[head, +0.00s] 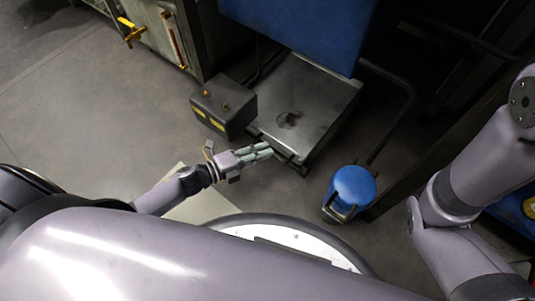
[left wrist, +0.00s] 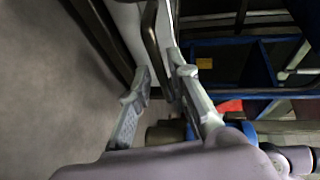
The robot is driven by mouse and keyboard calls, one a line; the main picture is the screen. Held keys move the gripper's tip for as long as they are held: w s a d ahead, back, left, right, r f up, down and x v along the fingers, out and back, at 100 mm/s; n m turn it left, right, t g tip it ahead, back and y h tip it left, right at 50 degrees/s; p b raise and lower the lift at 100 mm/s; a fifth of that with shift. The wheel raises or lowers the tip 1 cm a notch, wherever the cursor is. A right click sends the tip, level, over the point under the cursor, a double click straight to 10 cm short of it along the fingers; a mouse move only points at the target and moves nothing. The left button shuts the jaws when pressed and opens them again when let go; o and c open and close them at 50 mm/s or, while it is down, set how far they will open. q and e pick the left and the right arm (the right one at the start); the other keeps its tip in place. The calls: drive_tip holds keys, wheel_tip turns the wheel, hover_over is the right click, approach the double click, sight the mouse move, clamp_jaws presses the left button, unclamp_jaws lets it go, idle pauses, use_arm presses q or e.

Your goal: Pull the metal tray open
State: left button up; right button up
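The metal tray (head: 318,92) is a flat grey plate with a dark blotch on it, low under a blue machine part in the head view. Its front edge faces me. My left gripper (head: 268,150) is at the tray's near left corner, by the front edge. In the left wrist view the two fingers (left wrist: 158,68) stand apart, with a dark bar or rim (left wrist: 151,42) running between them. I cannot tell whether both fingers touch it. My right gripper is outside the views; only my right arm shows.
A dark grey box (head: 224,103) with yellow labels stands left of the tray. A blue cylinder (head: 352,187) stands at its right, near a dark pipe. A blue machine part (head: 300,30) hangs over the tray's back. The floor at the left is open.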

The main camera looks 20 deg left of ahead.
use_arm(q)
drive_tip(key=shift+b+x, duration=0.3)
drive_tip(key=shift+x, duration=0.8)
drive_tip(key=shift+c, duration=0.6)
clamp_jaws()
